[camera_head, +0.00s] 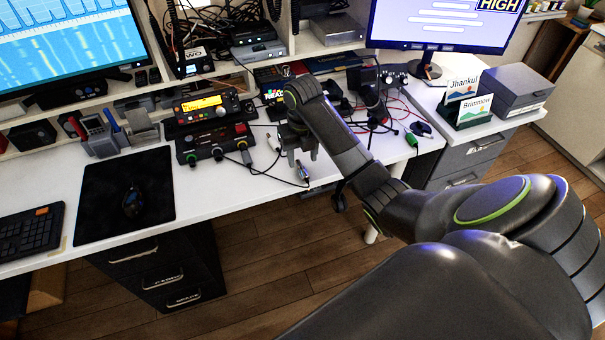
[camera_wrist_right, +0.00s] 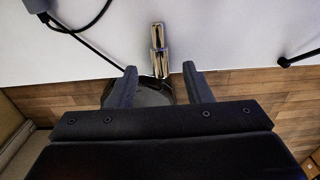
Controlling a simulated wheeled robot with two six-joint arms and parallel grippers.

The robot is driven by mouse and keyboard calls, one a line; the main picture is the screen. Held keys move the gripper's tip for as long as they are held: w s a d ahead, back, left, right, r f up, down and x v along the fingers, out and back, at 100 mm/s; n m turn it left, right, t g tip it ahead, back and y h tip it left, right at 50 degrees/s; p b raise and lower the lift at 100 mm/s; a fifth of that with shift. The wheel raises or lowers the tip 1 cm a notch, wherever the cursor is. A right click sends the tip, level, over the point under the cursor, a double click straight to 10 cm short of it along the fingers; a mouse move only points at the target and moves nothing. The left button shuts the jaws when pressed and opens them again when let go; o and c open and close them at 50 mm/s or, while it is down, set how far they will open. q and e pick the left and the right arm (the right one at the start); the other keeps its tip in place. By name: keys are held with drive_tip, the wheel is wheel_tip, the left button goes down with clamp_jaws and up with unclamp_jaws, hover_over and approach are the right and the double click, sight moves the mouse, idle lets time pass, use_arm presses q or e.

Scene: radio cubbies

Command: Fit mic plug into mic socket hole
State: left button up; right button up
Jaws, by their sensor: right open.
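My right gripper (camera_head: 299,160) hangs open near the front edge of the white desk. In the right wrist view its fingers (camera_wrist_right: 159,70) are apart, and a short metallic piece (camera_wrist_right: 158,48), possibly a plug, lies in line with the gap, its near end around the fingertips. It looks ungripped. It seems to be the small silver piece (camera_head: 303,171) below the gripper in the head view. A black control box (camera_head: 215,143) with knobs and front connectors stands further left; I cannot tell which is the mic socket. My left gripper is out of view.
A radio with an orange display (camera_head: 204,104) stands behind the control box. Black cables run across the desk around the gripper. A green-bodied plug (camera_head: 411,140) and red wires lie to the right. A mouse mat (camera_head: 105,205) is at the left.

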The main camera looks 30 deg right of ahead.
sight(302, 169)
wheel_tip(302, 169, down, 4)
drive_tip(key=shift+f, duration=0.15)
clamp_jaws()
idle(0.7)
